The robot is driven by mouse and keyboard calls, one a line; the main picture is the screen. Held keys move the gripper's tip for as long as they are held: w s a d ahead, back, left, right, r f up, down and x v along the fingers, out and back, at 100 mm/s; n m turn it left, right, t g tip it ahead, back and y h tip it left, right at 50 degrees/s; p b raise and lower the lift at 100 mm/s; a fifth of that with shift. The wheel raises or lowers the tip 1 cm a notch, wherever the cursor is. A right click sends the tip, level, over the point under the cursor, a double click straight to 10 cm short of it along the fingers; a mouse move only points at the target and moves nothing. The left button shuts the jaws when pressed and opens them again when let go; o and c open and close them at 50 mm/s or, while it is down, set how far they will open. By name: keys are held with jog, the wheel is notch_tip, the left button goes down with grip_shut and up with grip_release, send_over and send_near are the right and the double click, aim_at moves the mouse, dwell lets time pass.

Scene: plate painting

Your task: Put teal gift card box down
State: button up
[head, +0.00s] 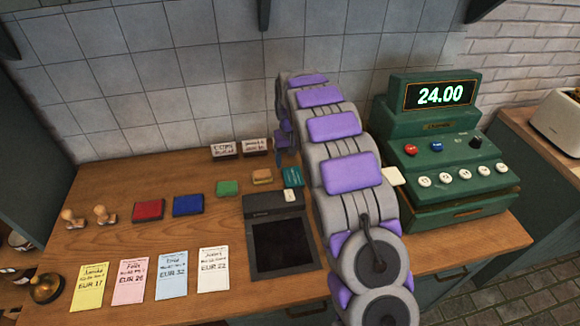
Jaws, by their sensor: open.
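The teal gift card box (292,178) rests on the wooden counter just behind the dark card terminal, close to the left side of my arm. It is small and flat, with faint light lettering on top. My arm reaches away over the counter and hides the area to the right of the box. My gripper (284,150) hangs down at the arm's far end, behind the box in the picture and apart from it. It is open, and its fingertips are small and partly hidden.
A dark terminal (280,236) stands in front of the box. An orange-brown block (262,176) and a green box (227,188) lie to its left. Labelled signs (223,149) stand behind. A green cash register (445,150) reading 24.00 stands right of my arm. Counter is clear at the back left.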

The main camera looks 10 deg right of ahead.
notch_tip(320, 180, up, 5)
jog(key=s+d+r+p, duration=0.1)
jog(key=s+r, duration=0.5)
jog(key=s, duration=0.5)
jog(key=s+d+r, duration=0.1)
jog(key=s+r, duration=0.4)
jog(key=s, duration=0.7)
jog(key=s+a+f+g, duration=0.1)
jog(key=s+f, duration=0.1)
jog(key=s, duration=2.4)
jog(key=shift+s+a+g, duration=0.15)
jog(key=shift+a+g, duration=0.1)
jog(key=shift+g, duration=0.15)
